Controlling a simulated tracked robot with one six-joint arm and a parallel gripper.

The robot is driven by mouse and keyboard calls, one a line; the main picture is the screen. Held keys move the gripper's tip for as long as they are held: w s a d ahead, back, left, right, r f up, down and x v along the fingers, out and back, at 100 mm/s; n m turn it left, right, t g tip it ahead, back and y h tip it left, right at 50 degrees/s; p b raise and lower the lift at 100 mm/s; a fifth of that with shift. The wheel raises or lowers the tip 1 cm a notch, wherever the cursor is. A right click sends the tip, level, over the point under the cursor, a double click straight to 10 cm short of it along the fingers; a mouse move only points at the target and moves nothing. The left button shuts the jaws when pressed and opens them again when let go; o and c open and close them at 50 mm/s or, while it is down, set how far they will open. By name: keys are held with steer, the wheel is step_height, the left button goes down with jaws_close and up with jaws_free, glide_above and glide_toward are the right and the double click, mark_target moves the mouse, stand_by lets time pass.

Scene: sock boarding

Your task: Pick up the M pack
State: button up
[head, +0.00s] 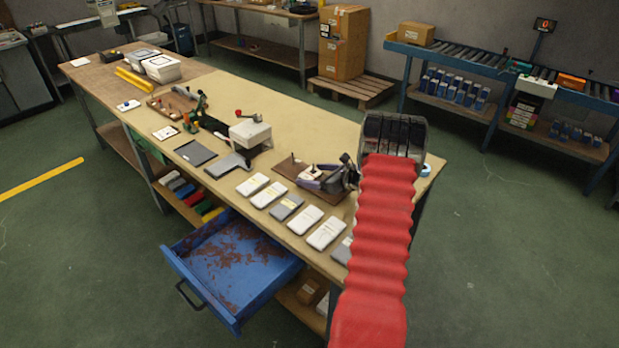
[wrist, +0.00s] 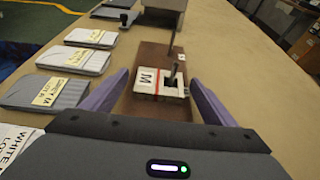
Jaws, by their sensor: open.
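The M pack (wrist: 147,86) is a small white pack with a red stripe and a letter M. It lies on a brown board (wrist: 152,53) on the bench, and a dark upright post or lever stands at its right side. My gripper (wrist: 158,78) is open, with its purple fingers on either side of the pack and apart from it. In the head view my gripper (head: 323,178) is over the brown board (head: 290,170) near the bench's right end. The pack is hard to make out there.
A row of labelled flat packs (wrist: 75,61) lies left of the board. A press-like device (head: 250,133) stands farther along the bench. A blue drawer (head: 232,264) hangs open below the front edge. Bare bench top (head: 290,118) lies behind the board.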

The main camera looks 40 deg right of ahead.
mark_target(314, 176)
steer(key=shift+c, duration=0.6)
steer(key=c, duration=1)
step_height(314, 176, up, 10)
stand_by(0.5)
